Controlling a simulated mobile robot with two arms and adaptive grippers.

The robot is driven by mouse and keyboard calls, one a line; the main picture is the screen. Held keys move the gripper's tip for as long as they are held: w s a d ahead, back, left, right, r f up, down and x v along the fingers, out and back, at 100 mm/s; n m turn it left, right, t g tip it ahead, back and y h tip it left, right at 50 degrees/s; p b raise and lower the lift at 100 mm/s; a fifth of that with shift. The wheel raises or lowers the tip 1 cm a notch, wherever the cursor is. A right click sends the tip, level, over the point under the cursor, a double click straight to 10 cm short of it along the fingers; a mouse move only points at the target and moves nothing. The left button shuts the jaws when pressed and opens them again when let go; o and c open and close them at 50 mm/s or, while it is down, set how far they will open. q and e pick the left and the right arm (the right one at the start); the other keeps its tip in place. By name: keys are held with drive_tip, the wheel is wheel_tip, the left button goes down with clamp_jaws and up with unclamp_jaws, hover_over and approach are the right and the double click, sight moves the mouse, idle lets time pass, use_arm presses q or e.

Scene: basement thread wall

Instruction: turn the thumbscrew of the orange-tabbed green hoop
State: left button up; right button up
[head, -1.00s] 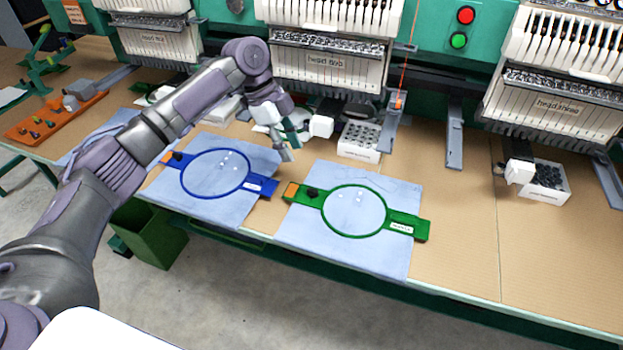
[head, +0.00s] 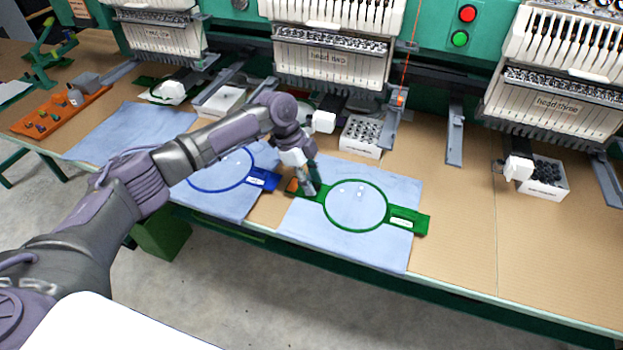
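The green hoop (head: 385,218) lies flat on a light blue cloth in the middle of the table. Its orange tab (head: 292,185) is at its left end, partly beside my gripper. My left gripper (head: 311,190) points down at the hoop's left arm, where the dark thumbscrew was visible earlier. The thumbscrew is now hidden behind the fingers. I cannot tell whether the fingers touch it or how far they are apart. My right gripper is not in view.
A blue hoop (head: 262,180) on another blue cloth lies to the left, partly under my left arm. A white bobbin box (head: 360,138) stands behind the green hoop. Embroidery machine heads (head: 330,55) line the back.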

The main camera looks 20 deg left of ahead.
use_arm(q)
clamp_jaws()
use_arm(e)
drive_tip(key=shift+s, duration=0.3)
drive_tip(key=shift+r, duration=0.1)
